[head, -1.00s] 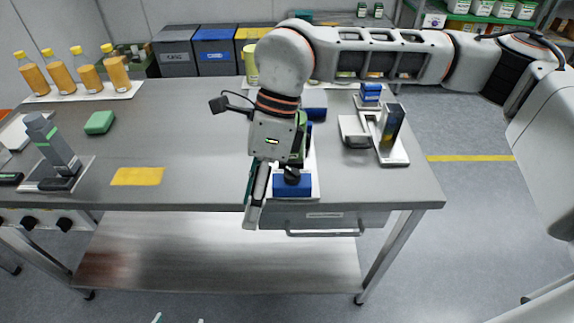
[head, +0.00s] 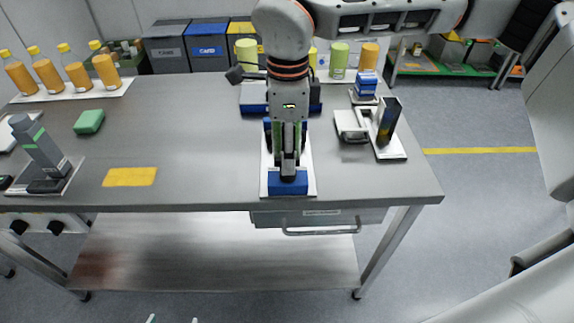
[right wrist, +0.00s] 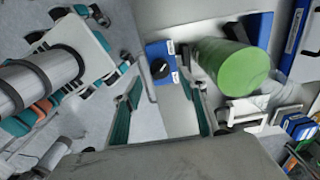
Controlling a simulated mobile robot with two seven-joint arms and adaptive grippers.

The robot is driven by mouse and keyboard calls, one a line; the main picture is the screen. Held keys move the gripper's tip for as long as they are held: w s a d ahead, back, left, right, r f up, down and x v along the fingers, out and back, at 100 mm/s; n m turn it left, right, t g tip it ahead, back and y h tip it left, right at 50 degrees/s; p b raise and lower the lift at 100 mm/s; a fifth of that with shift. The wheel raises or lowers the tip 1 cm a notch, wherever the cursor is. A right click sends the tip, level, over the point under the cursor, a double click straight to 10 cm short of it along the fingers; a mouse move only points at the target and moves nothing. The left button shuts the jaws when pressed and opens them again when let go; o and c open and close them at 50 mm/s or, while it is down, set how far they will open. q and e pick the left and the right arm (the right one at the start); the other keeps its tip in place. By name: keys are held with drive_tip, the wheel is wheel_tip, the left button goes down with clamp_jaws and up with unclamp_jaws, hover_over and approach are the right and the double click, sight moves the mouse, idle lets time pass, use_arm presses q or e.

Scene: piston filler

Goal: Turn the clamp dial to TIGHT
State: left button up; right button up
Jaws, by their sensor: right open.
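The clamp dial (right wrist: 160,68) is a black round knob on a blue block (right wrist: 159,51) with small white labels, seen in the right wrist view. I cannot read its setting. In the head view the blue block (head: 288,185) is at the table's front edge, and my right gripper hides much of the dial. My right gripper (head: 288,172) points down over the block. Its teal fingers are apart and empty in the right wrist view (right wrist: 162,90), with the dial beyond the gap between them. Two small fingertips of my left gripper (head: 173,319) show apart at the bottom edge.
A large green cylinder (right wrist: 232,66) stands close beside the dial in the right wrist view. A stand with a dark screen (head: 389,122) is to the right on the table (head: 210,140). A yellow patch (head: 130,177) lies left, with clear tabletop around it.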

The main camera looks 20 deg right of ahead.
drive_tip(key=shift+f, duration=2.45)
drive_tip(key=c, duration=1.1)
